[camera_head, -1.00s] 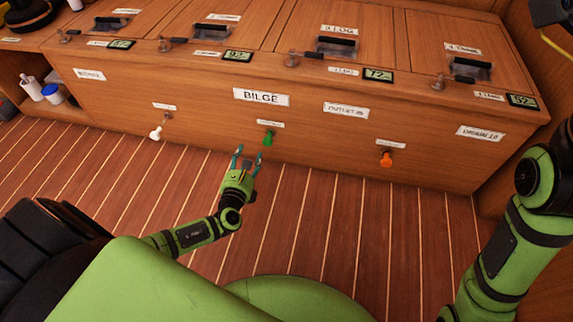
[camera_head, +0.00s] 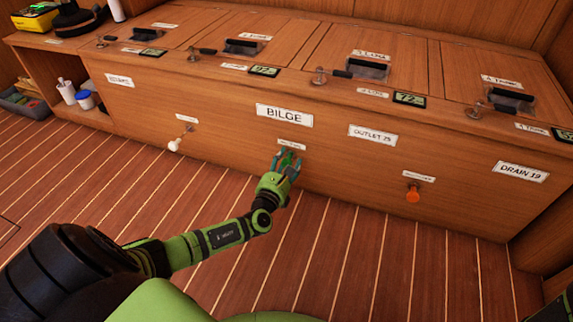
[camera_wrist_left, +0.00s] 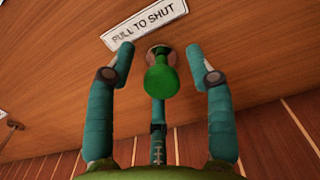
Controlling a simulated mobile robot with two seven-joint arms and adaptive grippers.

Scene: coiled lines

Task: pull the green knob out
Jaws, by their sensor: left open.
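The green knob (camera_wrist_left: 161,82) sticks out from the wooden front panel, just below a label reading "PULL TO SHUT" (camera_wrist_left: 145,24) in the left wrist view. My left gripper (camera_wrist_left: 160,72) is open, with its teal fingers on both sides of the knob and a third finger below it. I see no finger clearly pressing on the knob. In the head view my left gripper (camera_head: 287,160) is at the panel under the BILGE label (camera_head: 284,115), and the knob (camera_head: 289,157) is mostly hidden by the fingers. My right gripper is not in view.
A white knob (camera_head: 175,145) is on the panel to the left and an orange knob (camera_head: 413,193) to the right. Hatches with black handles and small displays line the top. Bottles (camera_head: 67,91) stand in an open shelf at left. The plank floor before the panel is clear.

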